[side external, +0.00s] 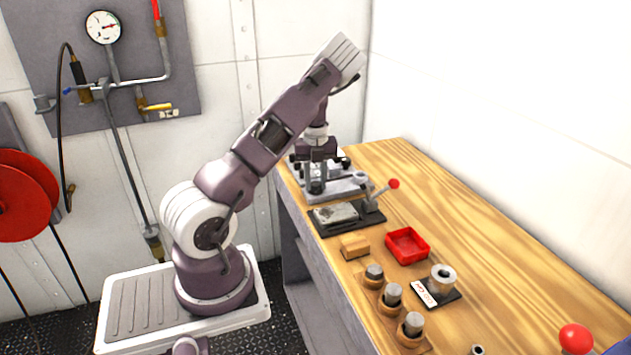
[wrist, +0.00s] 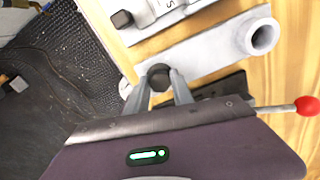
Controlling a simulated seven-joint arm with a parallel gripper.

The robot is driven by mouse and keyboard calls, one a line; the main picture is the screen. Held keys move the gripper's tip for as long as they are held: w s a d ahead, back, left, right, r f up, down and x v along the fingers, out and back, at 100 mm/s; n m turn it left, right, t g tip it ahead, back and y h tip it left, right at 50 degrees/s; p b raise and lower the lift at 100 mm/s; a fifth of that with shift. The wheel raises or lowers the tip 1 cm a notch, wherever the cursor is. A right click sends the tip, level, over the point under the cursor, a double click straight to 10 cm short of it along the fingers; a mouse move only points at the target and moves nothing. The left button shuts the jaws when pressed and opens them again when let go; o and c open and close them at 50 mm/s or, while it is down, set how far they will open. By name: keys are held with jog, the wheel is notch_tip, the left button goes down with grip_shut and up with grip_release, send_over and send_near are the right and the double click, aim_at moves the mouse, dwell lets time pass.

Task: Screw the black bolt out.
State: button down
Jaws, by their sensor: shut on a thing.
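The black bolt (wrist: 158,73) shows its dark round head in the wrist view. It stands at the near end of a light grey metal bracket (wrist: 212,48) with a round bore at its other end. My gripper (wrist: 160,84) has one finger on each side of the head and is shut on it. In the side view my gripper (side external: 316,178) points straight down over the grey fixture (side external: 340,186) at the far end of the bench. The bolt's shank is hidden, and I cannot tell how deep it sits.
A black-based clamp with a red-knobbed lever (side external: 393,184) stands just in front of the fixture. A red tray (side external: 407,245), a wooden block (side external: 355,246) and several metal cylinders in wooden holders (side external: 392,295) lie nearer. The bench's right side is mostly clear.

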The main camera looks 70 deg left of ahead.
aim_at(316, 184)
jog(key=shift+f+n, duration=0.1)
jog(key=shift+n, duration=1.5)
jog(key=c, duration=1.1)
grip_release()
notch_tip(316, 184, up, 7)
jog(key=shift+r, duration=0.1)
